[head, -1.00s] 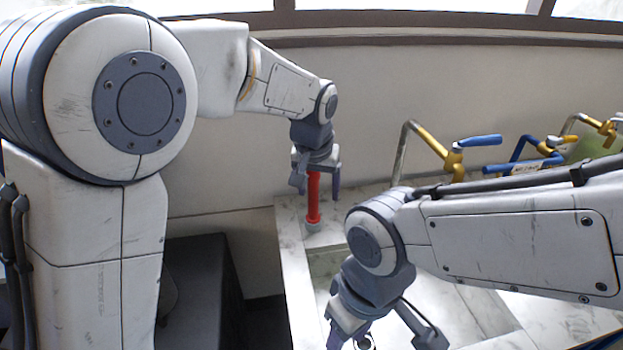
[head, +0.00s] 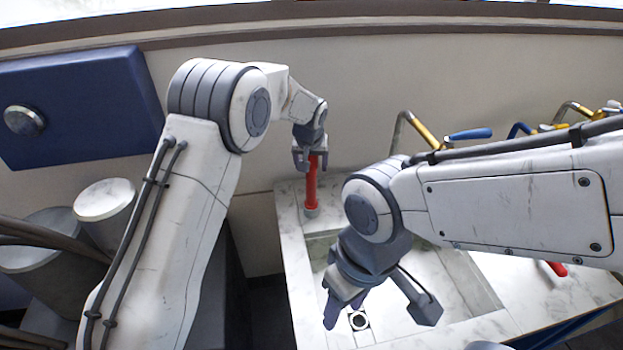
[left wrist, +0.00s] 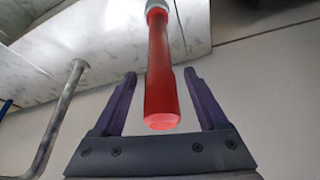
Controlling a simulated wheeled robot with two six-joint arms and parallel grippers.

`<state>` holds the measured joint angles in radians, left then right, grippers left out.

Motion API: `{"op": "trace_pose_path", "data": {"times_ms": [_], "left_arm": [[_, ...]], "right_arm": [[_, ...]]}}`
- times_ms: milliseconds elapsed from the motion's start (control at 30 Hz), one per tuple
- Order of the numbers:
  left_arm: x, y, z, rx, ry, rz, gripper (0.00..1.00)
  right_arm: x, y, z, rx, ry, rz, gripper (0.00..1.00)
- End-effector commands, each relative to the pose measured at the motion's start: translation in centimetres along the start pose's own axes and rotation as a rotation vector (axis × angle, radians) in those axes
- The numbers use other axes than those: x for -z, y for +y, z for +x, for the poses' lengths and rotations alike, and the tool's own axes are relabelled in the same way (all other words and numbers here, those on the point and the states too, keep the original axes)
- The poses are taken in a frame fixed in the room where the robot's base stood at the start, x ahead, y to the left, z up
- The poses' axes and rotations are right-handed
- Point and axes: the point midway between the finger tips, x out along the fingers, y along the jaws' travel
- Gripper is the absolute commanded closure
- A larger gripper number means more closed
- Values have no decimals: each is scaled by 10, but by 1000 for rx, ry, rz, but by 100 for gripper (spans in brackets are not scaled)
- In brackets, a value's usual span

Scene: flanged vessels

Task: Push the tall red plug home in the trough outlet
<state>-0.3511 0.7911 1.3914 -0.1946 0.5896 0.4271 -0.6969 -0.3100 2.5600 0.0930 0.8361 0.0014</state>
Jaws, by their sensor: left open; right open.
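The tall red plug (head: 311,185) stands upright on a grey foot on the pale marble rim, at the back left of the trough (head: 284,230). My left gripper (head: 311,160) is at its top, open. In the left wrist view the red plug (left wrist: 161,85) lies between the spread fingers (left wrist: 160,75), with a gap showing on each side. My right gripper (head: 380,312) is open and empty, fingers down over the trough.
Bent metal taps with yellow bodies and blue handles (head: 469,134) stand along the back right. A small red item (head: 557,268) shows below my right forearm. Grey lidded drums (head: 104,200) stand at the left, below a blue wall panel (head: 80,110). A wall runs behind the trough.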

Motion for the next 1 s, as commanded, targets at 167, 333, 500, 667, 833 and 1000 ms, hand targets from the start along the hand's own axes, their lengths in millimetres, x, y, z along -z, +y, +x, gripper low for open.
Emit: {"op": "trace_pose_path", "data": {"times_ms": [167, 333, 500, 667, 833, 1000], "left_arm": [[0, 0, 17, 0, -1, 0, 24], [0, 0, 20, 0, 1, 0, 24], [0, 0, 19, 0, 0, 0, 62], [0, 0, 19, 0, 0, 0, 100], [0, 0, 19, 0, 0, 0, 100], [0, 0, 19, 0, 0, 0, 100]], "right_arm": [[0, -1, -8, 0, 0, 1, 50], [0, -1, -8, 0, 0, 1, 50], [0, 0, -8, 0, 0, 0, 50], [0, 0, -8, 0, 0, 0, 50], [0, 0, -8, 0, 0, 0, 50], [0, 0, -8, 0, 0, 0, 50]]}}
